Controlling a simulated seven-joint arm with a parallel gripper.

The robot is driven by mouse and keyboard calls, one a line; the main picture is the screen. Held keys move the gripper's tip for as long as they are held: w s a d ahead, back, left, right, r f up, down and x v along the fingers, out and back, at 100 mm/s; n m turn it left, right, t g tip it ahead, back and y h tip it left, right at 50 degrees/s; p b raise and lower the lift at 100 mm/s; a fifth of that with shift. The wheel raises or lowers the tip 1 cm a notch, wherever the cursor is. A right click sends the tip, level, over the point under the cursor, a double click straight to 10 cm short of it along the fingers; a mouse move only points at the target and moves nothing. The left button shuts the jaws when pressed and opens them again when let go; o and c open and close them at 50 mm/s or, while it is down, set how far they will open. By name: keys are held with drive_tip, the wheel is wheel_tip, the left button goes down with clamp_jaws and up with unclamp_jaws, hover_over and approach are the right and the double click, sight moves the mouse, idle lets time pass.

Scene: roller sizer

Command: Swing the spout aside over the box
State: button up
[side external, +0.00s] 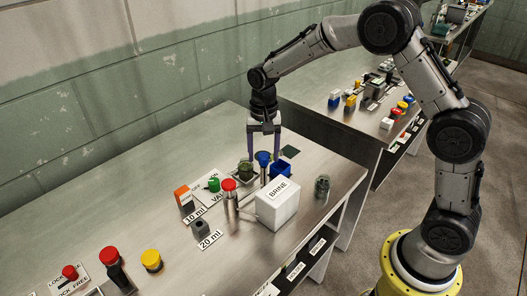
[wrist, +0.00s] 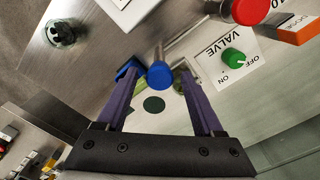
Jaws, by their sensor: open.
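A blue round knob (side external: 263,157) stands upright on a metal post beside the white BRINE box (side external: 278,203). In the wrist view the blue knob (wrist: 160,75) sits at the end of a metal rod, which looks like the spout. My gripper (side external: 263,155) points down with its purple fingers apart, one on each side of the knob. In the wrist view my gripper (wrist: 160,70) frames the knob; whether either finger touches it I cannot tell. A small blue box (side external: 283,169) is right of the knob; it is partly hidden by the left finger in the wrist view (wrist: 127,69).
A red-topped post (side external: 229,185) stands left of the BRINE box. A VALVE plate with a green knob (side external: 213,185) lies behind it. A glass jar (side external: 322,187) stands near the bench's right edge.

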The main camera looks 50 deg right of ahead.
sight(264, 155)
wheel_tip(264, 155, up, 14)
idle(0.6)
drive_tip(key=s+r+n+t, duration=0.1)
drive_tip(key=s+r+t, duration=0.1)
drive_tip(key=s+r, duration=0.45)
drive_tip(key=s+r+n+t, duration=0.15)
drive_tip(key=s+r, duration=0.25)
drive_tip(key=s, duration=0.5)
drive_tip(key=s+d+f+n+t, duration=0.1)
drive_tip(key=s+f+n+t, duration=0.1)
drive_tip(key=s+f+n, duration=0.4)
drive_tip(key=s+f, duration=0.3)
drive_tip(key=s, duration=0.4)
drive_tip(key=shift+n, duration=0.35)
